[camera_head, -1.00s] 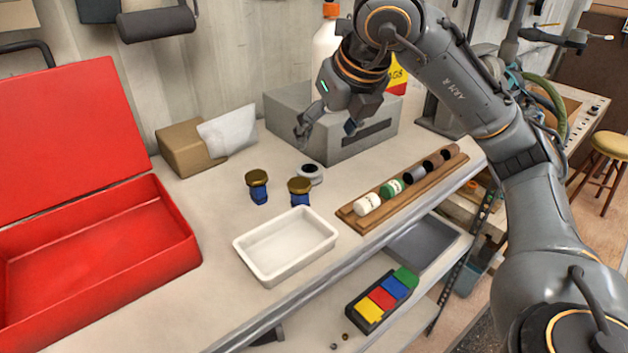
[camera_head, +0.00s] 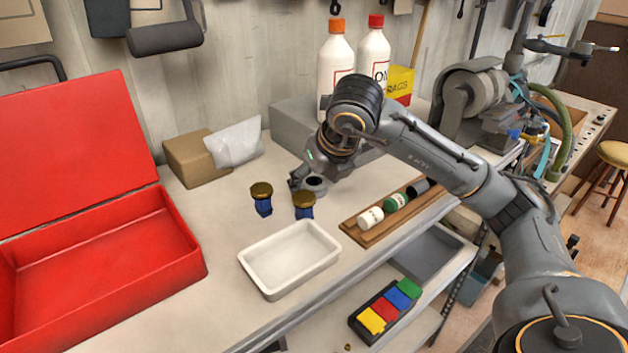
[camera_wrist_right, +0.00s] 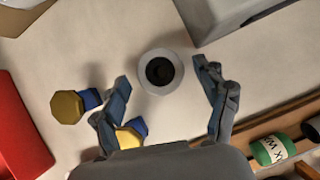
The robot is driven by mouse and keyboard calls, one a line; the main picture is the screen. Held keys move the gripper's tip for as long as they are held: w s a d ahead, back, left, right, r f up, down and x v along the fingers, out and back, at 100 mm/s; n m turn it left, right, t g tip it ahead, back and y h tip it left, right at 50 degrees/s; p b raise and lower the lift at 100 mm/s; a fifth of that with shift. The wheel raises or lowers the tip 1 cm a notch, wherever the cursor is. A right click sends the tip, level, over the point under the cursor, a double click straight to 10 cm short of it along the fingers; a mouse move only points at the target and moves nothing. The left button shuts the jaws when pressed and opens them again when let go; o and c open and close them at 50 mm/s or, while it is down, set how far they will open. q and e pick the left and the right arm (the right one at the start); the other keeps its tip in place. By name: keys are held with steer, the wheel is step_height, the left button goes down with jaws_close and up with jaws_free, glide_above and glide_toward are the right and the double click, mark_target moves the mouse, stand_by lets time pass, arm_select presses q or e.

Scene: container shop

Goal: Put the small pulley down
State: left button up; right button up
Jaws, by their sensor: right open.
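The small pulley (camera_head: 315,184), a pale grey ring with a dark centre, lies flat on the bench beside the brass-topped blue pieces. It shows whole in the right wrist view (camera_wrist_right: 165,72). My right gripper (camera_head: 310,182) is low over the bench at the pulley. In the wrist view its fingers (camera_wrist_right: 162,76) are spread, one on each side of the pulley, with visible gaps. In the head view, the hand partly hides the pulley's far side. My left gripper is in neither view.
Two brass-topped blue pieces (camera_head: 262,198) (camera_head: 304,205) stand close left of the pulley. A white tray (camera_head: 268,284) is in front, a wooden rack (camera_head: 366,241) with cylinders to the right, a grey box (camera_head: 287,129) behind. An open red case (camera_head: 190,243) stands left.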

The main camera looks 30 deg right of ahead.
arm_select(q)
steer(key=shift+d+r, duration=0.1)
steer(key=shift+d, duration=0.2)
arm_select(e)
steer(key=shift+w+f, duration=0.2)
steer(key=shift+f, duration=0.15)
steer(key=c, duration=1.3)
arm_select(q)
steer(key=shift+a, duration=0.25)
arm_select(e)
steer(key=shift+r, duration=0.1)
steer(key=shift+r+b, duration=0.65)
steer(key=shift+r, duration=0.15)
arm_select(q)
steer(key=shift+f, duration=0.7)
arm_select(e)
steer(key=s+a+r, duration=0.1)
steer(key=s+r, duration=0.2)
steer(key=s, duration=0.1)
steer(key=s+a+r, duration=0.1)
steer(key=s+r, duration=0.3)
steer(key=s, duration=0.1)
steer(key=s+a+r, duration=0.2)
steer(key=s+r, duration=0.2)
steer(key=shift+s+r, duration=0.15)
steer(key=shift+s, duration=0.1)
